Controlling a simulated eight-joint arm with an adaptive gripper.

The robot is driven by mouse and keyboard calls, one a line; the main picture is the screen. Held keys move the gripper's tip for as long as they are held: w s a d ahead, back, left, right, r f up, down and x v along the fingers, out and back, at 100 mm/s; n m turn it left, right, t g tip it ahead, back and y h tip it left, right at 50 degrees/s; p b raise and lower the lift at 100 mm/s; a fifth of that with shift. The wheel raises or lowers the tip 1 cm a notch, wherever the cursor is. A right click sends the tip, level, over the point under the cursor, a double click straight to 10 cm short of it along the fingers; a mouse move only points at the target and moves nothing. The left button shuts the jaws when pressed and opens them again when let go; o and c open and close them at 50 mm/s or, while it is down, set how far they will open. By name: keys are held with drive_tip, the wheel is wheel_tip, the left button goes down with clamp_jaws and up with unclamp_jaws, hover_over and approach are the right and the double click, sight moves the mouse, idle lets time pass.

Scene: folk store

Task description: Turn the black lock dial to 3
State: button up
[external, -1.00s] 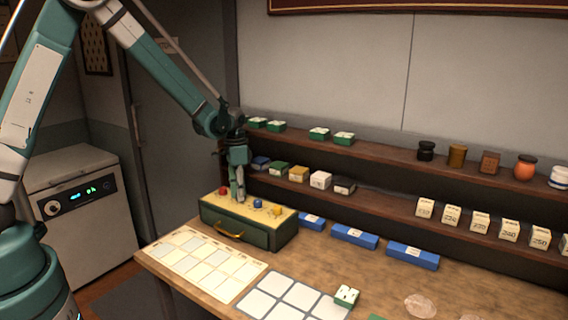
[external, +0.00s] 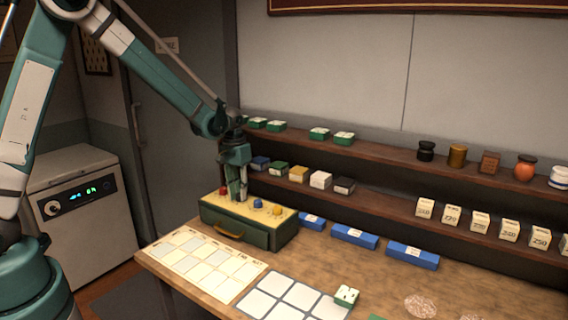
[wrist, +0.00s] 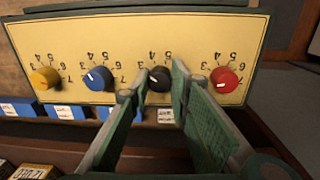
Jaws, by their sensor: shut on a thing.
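The green lock box (external: 238,233) has a yellow top panel (wrist: 130,30) with a row of dials. The black lock dial (wrist: 160,78) sits between the blue and red dials in the wrist view, where the panel numbers appear upside down. Its small white mark is on its left side there; the exact number it points to is hard to tell. My gripper (wrist: 158,84) has one finger on each side of the black dial and is shut on it. In the external view my gripper (external: 237,197) points down at the panel and hides the black dial.
The red dial (wrist: 224,79) is close beside my right finger, and the blue dial (wrist: 98,79) beside my left. A yellow dial (wrist: 44,78) is farther left. Shelves (external: 380,196) with small goods rise behind. A card sheet (external: 200,263) lies in front.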

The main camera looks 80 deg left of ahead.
drive_tip(key=shift+n, duration=0.5)
drive_tip(key=o, duration=0.9)
drive_tip(key=shift+s+a+r, duration=0.1)
drive_tip(key=shift+s+r, duration=0.05)
drive_tip(key=shift+r, duration=2.85)
drive_tip(key=shift+s+a+r, duration=0.1)
drive_tip(key=shift+r, duration=2.9)
